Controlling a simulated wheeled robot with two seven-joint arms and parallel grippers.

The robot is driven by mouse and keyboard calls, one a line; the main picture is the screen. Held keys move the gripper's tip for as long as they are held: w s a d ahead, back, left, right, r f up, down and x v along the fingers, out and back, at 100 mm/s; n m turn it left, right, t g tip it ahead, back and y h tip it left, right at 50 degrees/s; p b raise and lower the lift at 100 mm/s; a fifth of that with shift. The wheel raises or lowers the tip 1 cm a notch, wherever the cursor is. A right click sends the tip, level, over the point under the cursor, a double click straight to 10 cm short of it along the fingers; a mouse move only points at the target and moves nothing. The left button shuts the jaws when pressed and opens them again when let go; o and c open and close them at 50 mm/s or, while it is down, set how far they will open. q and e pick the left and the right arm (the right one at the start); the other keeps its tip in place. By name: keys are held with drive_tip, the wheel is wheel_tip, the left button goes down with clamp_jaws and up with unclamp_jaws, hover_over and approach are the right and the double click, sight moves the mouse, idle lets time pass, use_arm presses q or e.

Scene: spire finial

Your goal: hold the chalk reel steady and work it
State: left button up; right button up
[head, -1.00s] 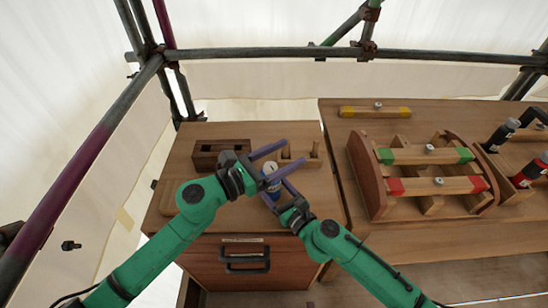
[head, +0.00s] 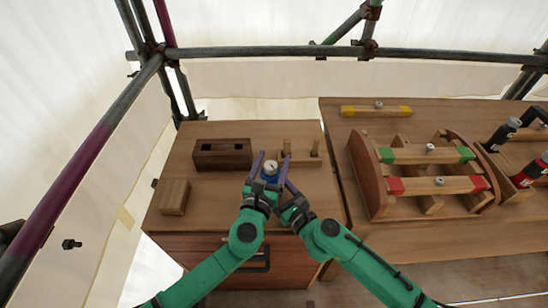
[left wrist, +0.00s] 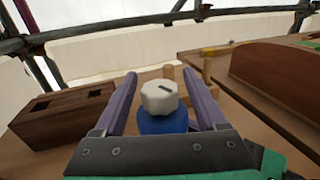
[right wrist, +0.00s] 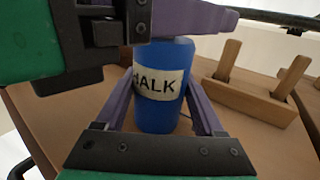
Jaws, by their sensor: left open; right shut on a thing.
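The chalk reel is a blue cylinder labelled "CHALK" in the right wrist view (right wrist: 158,100). It stands upright on the wooden cabinet top, and its white faceted knob with a dark slot shows in the left wrist view (left wrist: 160,97). In the head view the reel (head: 270,170) is small between the fingers. My right gripper (right wrist: 160,115) is shut on the blue body low down. My left gripper (left wrist: 160,90) is open above it, its fingers on either side of the white knob with gaps showing. The reel's lower side is partly hidden by the fingers.
A dark wooden block with slots (head: 222,154) lies behind left. A plain wood block (head: 174,196) sits at the left. A pegged wooden stand (head: 303,154) is close behind right. A bench with a curved-sided rack (head: 362,175) adjoins on the right.

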use_arm(q)
drive_tip(key=shift+w+d, duration=0.2)
drive_tip(key=shift+w, duration=0.45)
clamp_jaws()
drive_tip(key=shift+m+h, duration=0.3)
drive_tip(key=m+h, duration=0.1)
drive_tip(key=m+g+h, duration=0.1)
drive_tip(key=h, duration=0.1)
drive_tip(key=d+m+g+h, duration=0.1)
drive_tip(key=shift+s+r+h, duration=0.25)
drive_tip(key=shift+r+h, duration=0.05)
drive_tip(key=shift+h, duration=0.1)
drive_tip(key=m+g+h, duration=0.2)
drive_tip(key=g, duration=0.1)
drive_tip(key=m+g+h, duration=0.1)
drive_tip(key=m, duration=0.1)
drive_tip(key=shift+s+d+f+h, duration=0.1)
drive_tip(key=shift+s+d+h, duration=0.2)
drive_tip(key=shift+d+h, duration=0.1)
drive_tip(key=shift+s+d+f+m+g+h, duration=0.1)
drive_tip(key=shift+s+m+g+h, duration=0.4)
drive_tip(key=shift+m+g, duration=1.6)
drive_tip(key=shift+s+f+m+g+h, duration=0.1)
drive_tip(key=shift+s+m+g+h, duration=0.55)
drive_tip(key=shift+g, duration=2.4)
drive_tip(key=shift+s+d+m+g+h, duration=0.1)
drive_tip(key=shift+m+g+h, duration=0.45)
drive_tip(key=shift+m+g, duration=1.8)
drive_tip(key=shift+g, duration=0.4)
